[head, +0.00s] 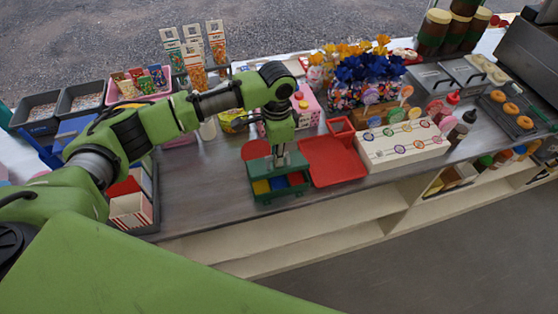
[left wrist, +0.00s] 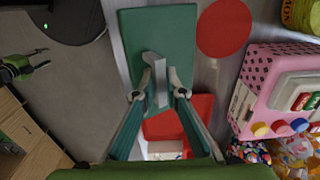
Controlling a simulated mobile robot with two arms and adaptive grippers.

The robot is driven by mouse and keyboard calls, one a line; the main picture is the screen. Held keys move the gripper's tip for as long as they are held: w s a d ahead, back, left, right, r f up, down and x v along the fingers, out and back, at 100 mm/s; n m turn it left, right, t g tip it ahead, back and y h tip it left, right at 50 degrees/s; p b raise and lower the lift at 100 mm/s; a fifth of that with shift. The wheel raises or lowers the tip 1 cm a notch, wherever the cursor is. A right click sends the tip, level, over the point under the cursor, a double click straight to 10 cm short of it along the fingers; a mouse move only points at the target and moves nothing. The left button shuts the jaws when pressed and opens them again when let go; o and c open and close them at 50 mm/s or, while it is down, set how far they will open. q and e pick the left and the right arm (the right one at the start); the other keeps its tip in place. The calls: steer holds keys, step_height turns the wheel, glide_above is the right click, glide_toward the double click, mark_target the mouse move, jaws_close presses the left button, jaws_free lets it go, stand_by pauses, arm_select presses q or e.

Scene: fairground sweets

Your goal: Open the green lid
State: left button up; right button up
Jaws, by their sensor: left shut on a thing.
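The green lid (head: 262,166) tops a small green box (head: 281,196) on the counter. Blue and yellow patches show below the lid; I cannot tell whether the lid is raised. In the left wrist view the lid (left wrist: 158,30) is a flat green panel. My left gripper (head: 279,160) comes down from above onto the lid. In the left wrist view its fingers (left wrist: 161,78) are shut on a pale grey handle (left wrist: 161,92) at the lid. My right gripper (left wrist: 40,61) shows at the left of the left wrist view, open and empty, away from the box.
A red tray (head: 330,165) stands right beside the box, and a red disc (head: 255,149) lies behind it. A pink machine (head: 306,108) is behind. A white lollipop stand (head: 400,151) is further right. Bare counter (head: 195,190) lies left of the box.

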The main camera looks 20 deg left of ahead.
arm_select(q)
steer(key=shift+w+a+r, duration=0.3)
steer(key=shift+w+a, duration=0.1)
steer(key=shift+w, duration=0.15)
steer(key=shift+w+a+r, duration=0.25)
steer(key=shift+w+a, duration=0.15)
steer(key=shift+w, duration=0.15)
steer(key=shift+w+a+r, duration=0.1)
steer(key=shift+w+a, duration=0.35)
steer(key=shift+w, duration=0.2)
steer(key=shift+w+a, duration=0.4)
steer(key=shift+w, duration=0.2)
steer(key=shift+c, duration=0.2)
steer(key=shift+w+a+f+b, duration=0.15)
steer(key=shift+w+a+b, duration=0.3)
steer(key=shift+w, duration=0.15)
steer(key=shift+w+a+f+b, duration=0.15)
steer(key=shift+w+a+b, duration=0.2)
steer(key=shift+w, duration=0.2)
steer(key=shift+c, duration=0.3)
steer(key=shift+w+a+f+b, duration=0.4)
steer(key=shift+w+f+b, duration=0.2)
steer(key=shift+b, duration=0.35)
jaws_close()
steer(key=shift+w+a, duration=0.2)
steer(key=shift+w, duration=0.2)
steer(key=o, duration=0.8)
jaws_free()
steer(key=shift+r, duration=0.1)
